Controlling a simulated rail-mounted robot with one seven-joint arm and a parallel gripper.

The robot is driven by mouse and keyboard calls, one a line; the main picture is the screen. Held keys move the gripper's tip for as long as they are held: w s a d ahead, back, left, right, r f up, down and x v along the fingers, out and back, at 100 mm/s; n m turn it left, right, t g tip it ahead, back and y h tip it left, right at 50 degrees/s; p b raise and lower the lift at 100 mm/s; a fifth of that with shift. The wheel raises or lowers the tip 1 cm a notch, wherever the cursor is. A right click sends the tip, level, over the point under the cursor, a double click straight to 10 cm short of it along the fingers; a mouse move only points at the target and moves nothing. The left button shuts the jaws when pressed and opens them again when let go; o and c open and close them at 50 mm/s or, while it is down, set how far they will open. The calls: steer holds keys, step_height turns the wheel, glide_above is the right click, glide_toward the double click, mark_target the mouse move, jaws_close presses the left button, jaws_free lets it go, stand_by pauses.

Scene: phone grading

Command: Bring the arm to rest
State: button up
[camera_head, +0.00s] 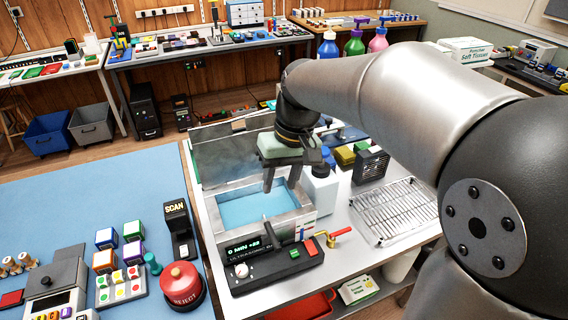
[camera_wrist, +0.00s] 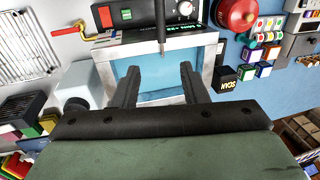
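My gripper (camera_head: 281,180) hangs over the ultrasonic bath on the white bench, fingers pointing down. In the wrist view my gripper (camera_wrist: 160,84) has its two dark fingers apart with nothing between them. The bath (camera_head: 306,211) is a metal tank holding blue liquid, with a black control panel (camera_head: 272,262) at its front. The bath also shows in the wrist view (camera_wrist: 208,57) beyond the fingertips. From the head view I cannot tell how high the fingertips are above the rim.
The raised lid (camera_head: 225,158) stands behind the bath. A white bottle (camera_head: 320,189) stands just right of my gripper. A wire rack (camera_head: 395,209) lies farther right. On the blue mat (camera_head: 60,190) at left are a red REJECT button (camera_head: 182,284) and a SCAN device (camera_head: 178,226).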

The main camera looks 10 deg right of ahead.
step_height(320, 180, up, 4)
steer(key=s+d+f+m+h, duration=0.1)
steer(key=s+d+f, duration=0.3)
steer(key=s+f, duration=0.2)
steer(key=s+d+f+m+h, duration=0.1)
steer(key=s+d+f, duration=0.4)
steer(key=s, duration=0.5)
step_height(320, 180, down, 2)
steer(key=shift+s+f+m+t, duration=0.15)
steer(key=shift+s+m+t, duration=0.1)
steer(key=shift+m+t, duration=0.2)
stand_by(0.4)
